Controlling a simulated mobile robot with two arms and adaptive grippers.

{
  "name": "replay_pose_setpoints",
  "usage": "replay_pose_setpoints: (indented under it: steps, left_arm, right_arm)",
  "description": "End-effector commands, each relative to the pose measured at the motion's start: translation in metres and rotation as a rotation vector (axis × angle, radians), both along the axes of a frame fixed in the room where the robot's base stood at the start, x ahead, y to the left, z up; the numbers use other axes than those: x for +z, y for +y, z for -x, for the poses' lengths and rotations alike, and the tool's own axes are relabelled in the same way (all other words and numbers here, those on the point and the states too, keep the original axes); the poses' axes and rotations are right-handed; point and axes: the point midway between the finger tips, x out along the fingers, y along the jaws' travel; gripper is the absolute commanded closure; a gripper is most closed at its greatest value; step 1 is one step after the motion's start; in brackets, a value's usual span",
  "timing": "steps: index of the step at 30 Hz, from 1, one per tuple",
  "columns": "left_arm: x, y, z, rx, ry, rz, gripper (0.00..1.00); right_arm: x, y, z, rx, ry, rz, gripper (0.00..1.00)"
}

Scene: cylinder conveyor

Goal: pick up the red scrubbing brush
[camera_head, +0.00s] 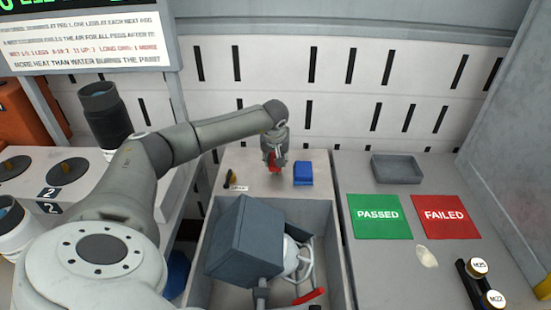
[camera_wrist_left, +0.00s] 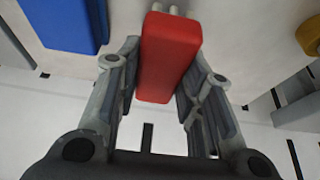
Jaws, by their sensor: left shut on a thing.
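The red scrubbing brush (camera_wrist_left: 165,60) is between the two fingers of my left gripper (camera_wrist_left: 163,85) in the left wrist view, with pale bristle tufts at its far end. My left gripper is shut on it. In the head view the gripper (camera_head: 274,160) is over the surface behind the open bin, and the red brush (camera_head: 273,168) shows only in part between the fingers. I cannot tell whether the brush touches the surface. My right gripper is not in view.
A blue block (camera_head: 303,173) lies just right of the gripper. A small yellow and black item (camera_head: 231,178) lies to its left. The bin in front holds a large grey box (camera_head: 245,243).

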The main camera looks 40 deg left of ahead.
Motion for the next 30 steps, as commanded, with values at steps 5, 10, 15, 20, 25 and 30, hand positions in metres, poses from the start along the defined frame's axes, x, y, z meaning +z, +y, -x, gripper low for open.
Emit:
replay_pose_setpoints:
  steps: [5,10,15,20,25,30]
  left_arm:
    - [0.032,-0.002,0.006,-0.001,0.001,-0.001,0.89]
    - [0.060,-0.011,0.025,-0.001,0.000,-0.002,0.89]
    - [0.088,-0.022,0.046,-0.001,0.000,-0.002,0.89]
    - [0.097,-0.036,0.076,-0.002,0.002,-0.001,0.89]
    - [0.107,-0.049,0.100,-0.001,0.001,-0.001,0.89]
    - [0.114,-0.057,0.116,-0.001,0.000,-0.002,0.89]
  right_arm:
    - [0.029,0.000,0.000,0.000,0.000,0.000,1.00]
    - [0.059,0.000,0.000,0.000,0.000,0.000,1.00]
    - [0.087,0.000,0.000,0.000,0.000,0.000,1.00]
    - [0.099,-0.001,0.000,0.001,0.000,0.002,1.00]
    - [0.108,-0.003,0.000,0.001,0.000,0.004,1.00]
    - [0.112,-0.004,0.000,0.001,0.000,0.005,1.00]
